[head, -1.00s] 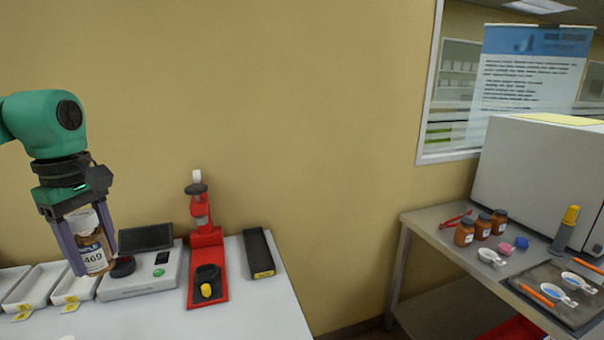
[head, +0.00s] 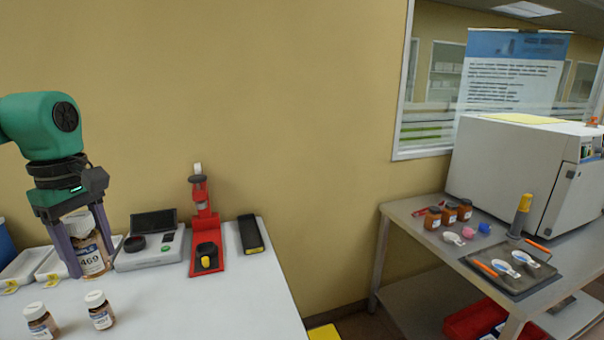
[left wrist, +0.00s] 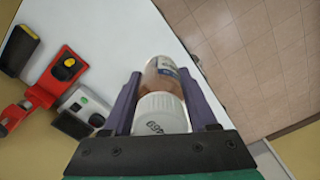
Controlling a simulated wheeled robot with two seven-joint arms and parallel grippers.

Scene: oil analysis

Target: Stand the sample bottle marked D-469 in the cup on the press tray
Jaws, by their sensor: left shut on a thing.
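My left gripper (head: 93,267) is shut on the sample bottle marked 469 (head: 92,258), brown with a white cap, and holds it upright at the left. Only part of its label shows. In the left wrist view the bottle's cap (left wrist: 160,112) sits between the two fingers. The red press (head: 205,222) stands to the right of the gripper, on the table against the wall. The black cup (head: 207,249) is at the front of its red tray (head: 208,271). The press also shows in the left wrist view (left wrist: 42,92). My right gripper is not in view.
A grey scale (head: 150,260) stands between the held bottle and the press. Two other capped bottles (head: 40,322) (head: 101,310) stand in front. White trays (head: 22,268) are at left and a black box (head: 249,234) is right of the press.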

